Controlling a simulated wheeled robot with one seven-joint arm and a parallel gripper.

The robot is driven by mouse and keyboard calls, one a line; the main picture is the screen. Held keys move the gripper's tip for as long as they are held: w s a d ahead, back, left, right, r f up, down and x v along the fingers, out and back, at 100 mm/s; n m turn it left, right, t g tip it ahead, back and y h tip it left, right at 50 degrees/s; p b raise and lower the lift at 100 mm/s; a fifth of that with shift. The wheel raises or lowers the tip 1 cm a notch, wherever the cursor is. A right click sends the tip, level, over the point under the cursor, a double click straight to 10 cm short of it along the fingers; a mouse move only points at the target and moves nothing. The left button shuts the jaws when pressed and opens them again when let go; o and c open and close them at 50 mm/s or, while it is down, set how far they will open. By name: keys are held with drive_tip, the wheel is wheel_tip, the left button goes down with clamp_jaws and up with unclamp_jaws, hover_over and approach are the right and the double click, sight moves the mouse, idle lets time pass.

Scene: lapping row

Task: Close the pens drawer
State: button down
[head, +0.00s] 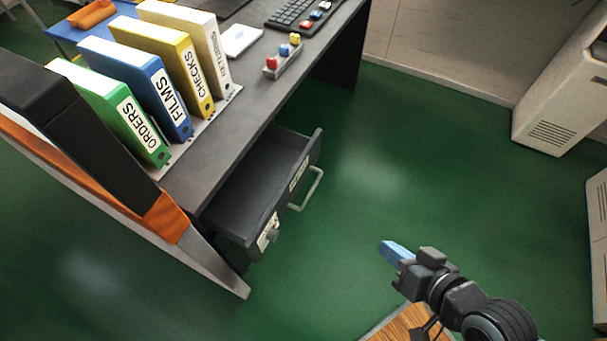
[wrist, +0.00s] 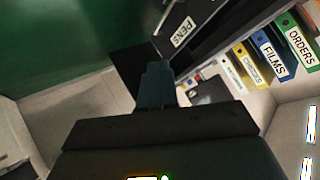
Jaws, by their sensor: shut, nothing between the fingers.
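The pens drawer (head: 255,195) is a dark grey drawer pulled out from under the desk, and its inside looks empty in the head view. Its front bears a pale bar handle (head: 307,190) and a small label too small to read there. In the wrist view a white label reading PENS (wrist: 184,31) shows on a dark panel just beyond the fingertips. My gripper (head: 393,250) has blue fingers that are shut and empty. In the head view it is to the right of the handle, apart from it, over green floor. The fingers (wrist: 158,78) also show in the wrist view.
The desk (head: 205,165) carries a row of binders, with the green ORDERS binder (head: 115,115) nearest. An orange-edged dark panel (head: 165,215) stands at left.

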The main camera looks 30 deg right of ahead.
drive_tip(key=w+d+f+m+g+y+p, duration=0.1)
drive_tip(key=w+d+f+m+y, duration=0.2)
drive_tip(key=w, duration=0.5)
drive_tip(key=m+g+y+p, duration=0.1)
drive_tip(key=m+y+p, duration=0.1)
approach(293, 179)
wheel_tip(293, 179, down, 4)
drive_tip(key=w, duration=0.1)
drive_tip(key=w+a, duration=0.1)
drive_tip(key=w, duration=0.1)
drive_tip(key=shift+a+f, duration=0.1)
drive_tip(key=shift+f, duration=0.15)
drive_tip(key=shift+w+a, duration=0.3)
drive_tip(key=shift+w, duration=0.25)
drive_tip(key=shift+w, duration=0.1)
drive_tip(key=w+a+b, duration=0.2)
drive_tip(key=w+a, duration=0.4)
drive_tip(key=w, duration=0.4)
drive_tip(key=shift+s+d, duration=0.15)
